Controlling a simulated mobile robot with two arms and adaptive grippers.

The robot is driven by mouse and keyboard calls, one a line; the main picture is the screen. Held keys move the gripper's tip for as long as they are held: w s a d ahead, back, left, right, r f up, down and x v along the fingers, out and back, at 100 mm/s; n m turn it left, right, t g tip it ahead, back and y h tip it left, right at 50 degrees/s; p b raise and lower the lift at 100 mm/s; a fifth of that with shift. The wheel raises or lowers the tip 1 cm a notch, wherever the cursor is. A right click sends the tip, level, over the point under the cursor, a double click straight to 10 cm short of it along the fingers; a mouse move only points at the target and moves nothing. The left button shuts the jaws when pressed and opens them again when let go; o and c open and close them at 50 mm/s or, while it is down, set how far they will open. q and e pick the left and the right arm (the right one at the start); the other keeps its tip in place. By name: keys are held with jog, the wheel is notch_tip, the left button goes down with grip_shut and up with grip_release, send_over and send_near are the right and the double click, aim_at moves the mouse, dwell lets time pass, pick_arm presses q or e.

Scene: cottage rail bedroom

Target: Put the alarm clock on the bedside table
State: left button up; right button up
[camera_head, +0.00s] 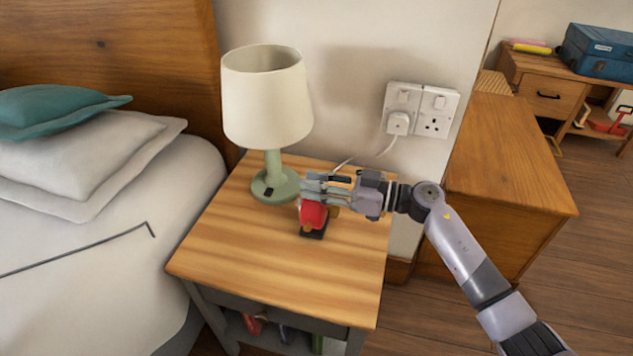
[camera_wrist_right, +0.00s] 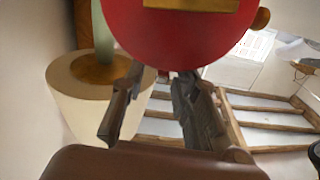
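The alarm clock (camera_head: 313,214) is red with a black base and stands on the wooden bedside table (camera_head: 250,250), in front of the lamp. My right gripper (camera_head: 318,186) is at its upper part and hides some of it. In the right wrist view the clock's round red body (camera_wrist_right: 180,40), with a yellow plate, fills the top. The two fingers of the right gripper (camera_wrist_right: 160,80) show there with a gap between them, their tips at the clock's edge. Whether they touch it is hard to tell. My left gripper is not in view.
A lamp (camera_head: 267,95) with a cream shade and green base stands close behind the gripper. A wall socket (camera_head: 420,110) with a plug is at the back right. The bed (camera_head: 90,240) is on the left. The table's front is clear.

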aim_at(332, 208)
jog(key=v, duration=0.3)
jog(key=shift+d+r+p, duration=0.1)
jog(key=shift+d+p, duration=0.1)
jog(key=shift+p, duration=0.1)
pick_arm(q)
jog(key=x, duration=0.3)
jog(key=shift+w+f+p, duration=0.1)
jog(key=shift+p, duration=0.3)
pick_arm(e)
jog(key=v, duration=0.8)
jog(key=shift+s+d, duration=0.2)
jog(key=shift+d, duration=0.1)
jog(key=shift+a, duration=0.1)
